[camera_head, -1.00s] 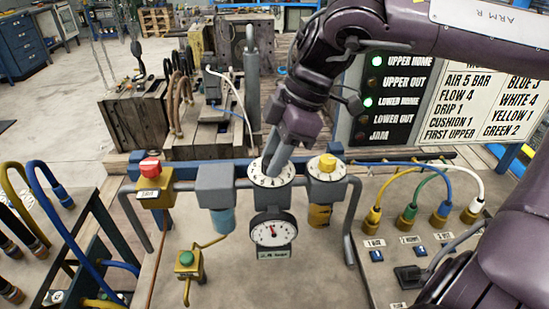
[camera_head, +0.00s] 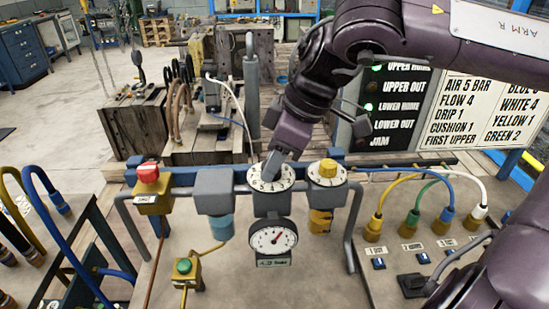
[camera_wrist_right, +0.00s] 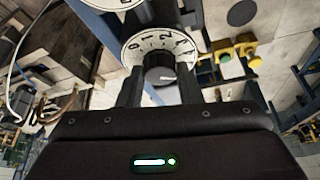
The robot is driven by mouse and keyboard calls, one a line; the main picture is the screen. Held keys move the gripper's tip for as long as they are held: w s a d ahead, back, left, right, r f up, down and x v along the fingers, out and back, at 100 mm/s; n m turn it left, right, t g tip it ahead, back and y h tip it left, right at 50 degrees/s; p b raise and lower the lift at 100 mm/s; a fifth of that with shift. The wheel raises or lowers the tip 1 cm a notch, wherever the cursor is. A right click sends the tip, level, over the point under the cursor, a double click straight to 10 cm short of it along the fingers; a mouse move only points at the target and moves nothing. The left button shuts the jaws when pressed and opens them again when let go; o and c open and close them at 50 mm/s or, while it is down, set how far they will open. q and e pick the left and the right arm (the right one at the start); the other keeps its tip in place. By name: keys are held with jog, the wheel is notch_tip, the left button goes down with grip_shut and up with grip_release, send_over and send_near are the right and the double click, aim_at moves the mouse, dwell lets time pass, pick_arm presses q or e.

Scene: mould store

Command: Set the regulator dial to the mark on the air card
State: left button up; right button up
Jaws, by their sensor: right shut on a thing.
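The regulator dial is a white numbered disc (camera_head: 285,176) on a grey block, and it also shows in the right wrist view (camera_wrist_right: 143,47). My right gripper (camera_head: 270,172) is shut on the dark dial knob (camera_wrist_right: 160,76), with one finger on each side of it. The arm hides part of the dial in the head view. The round white gauge (camera_head: 272,240) below has its needle pointing up and to the right; its small label is too blurred to read. The white card (camera_head: 490,105) at the right reads "AIR 5 BAR" at its top. My left gripper is not in view.
A second dial with a yellow knob (camera_head: 328,170) is close on the right. A grey block with a blue bowl (camera_head: 218,228) and a red-topped yellow valve (camera_head: 148,172) stand left. Coloured hoses (camera_head: 448,210) arch at the right. A lamp panel (camera_head: 400,100) stands behind.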

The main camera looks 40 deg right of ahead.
jog(key=o, duration=1)
jog(key=v, duration=0.7)
jog(key=shift+d+r, duration=0.1)
jog(key=shift+r, duration=0.3)
jog(key=shift+s, duration=0.1)
